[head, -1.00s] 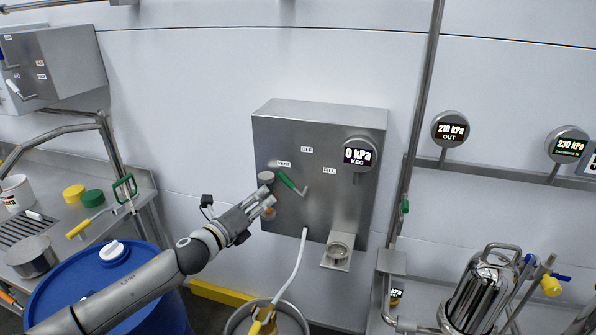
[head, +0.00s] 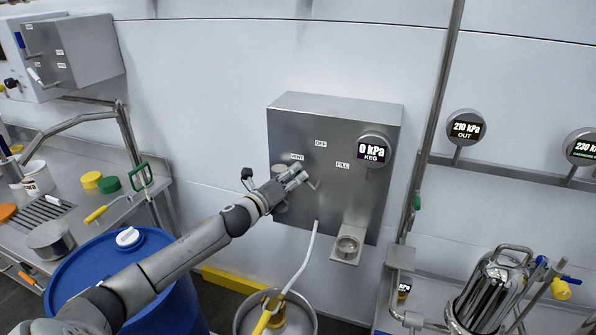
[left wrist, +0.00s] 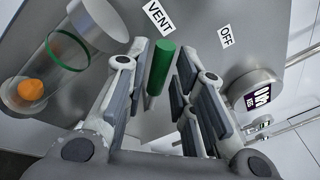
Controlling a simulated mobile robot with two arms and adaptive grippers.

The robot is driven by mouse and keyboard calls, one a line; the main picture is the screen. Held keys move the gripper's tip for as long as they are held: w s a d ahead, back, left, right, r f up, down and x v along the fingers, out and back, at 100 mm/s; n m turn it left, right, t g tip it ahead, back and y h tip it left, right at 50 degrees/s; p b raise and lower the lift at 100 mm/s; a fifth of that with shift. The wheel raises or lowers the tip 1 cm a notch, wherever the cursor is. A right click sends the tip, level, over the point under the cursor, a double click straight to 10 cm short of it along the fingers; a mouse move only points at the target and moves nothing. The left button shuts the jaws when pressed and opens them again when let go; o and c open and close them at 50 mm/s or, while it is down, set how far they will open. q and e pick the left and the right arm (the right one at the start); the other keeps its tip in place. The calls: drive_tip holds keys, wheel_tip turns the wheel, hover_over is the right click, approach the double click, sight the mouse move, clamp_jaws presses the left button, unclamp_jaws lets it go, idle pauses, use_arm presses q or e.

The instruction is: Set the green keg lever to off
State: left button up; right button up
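The green keg lever (left wrist: 160,70) is on a steel panel (head: 340,118) with VENT, OFF and FILL labels. In the left wrist view its green handle lies between my open fingers, closer to the left finger, with its end toward the VENT label (left wrist: 158,18); the OFF label (left wrist: 226,36) is farther right. In the head view my left gripper (head: 301,173) covers the green handle, and only a bit of the lever's bent metal shaft shows beside the fingertips. The OFF label also shows in the head view (head: 320,143). My right gripper is out of view.
A KEG gauge (head: 373,150) reading 0 kPa sits at the panel's upper right. In the left wrist view a clear cylinder with an orange ball (left wrist: 31,89) is left of the fingers. A white hose (head: 305,262) hangs below the panel; a blue drum (head: 70,275) stands below my arm.

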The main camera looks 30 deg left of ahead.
use_arm(q)
drive_tip(key=shift+w, duration=0.85)
drive_tip(key=shift+w+d, duration=0.1)
drive_tip(key=shift+w, duration=0.3)
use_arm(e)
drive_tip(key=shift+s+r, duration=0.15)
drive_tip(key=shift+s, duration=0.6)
use_arm(q)
drive_tip(key=shift+c, duration=0.3)
clamp_jaws()
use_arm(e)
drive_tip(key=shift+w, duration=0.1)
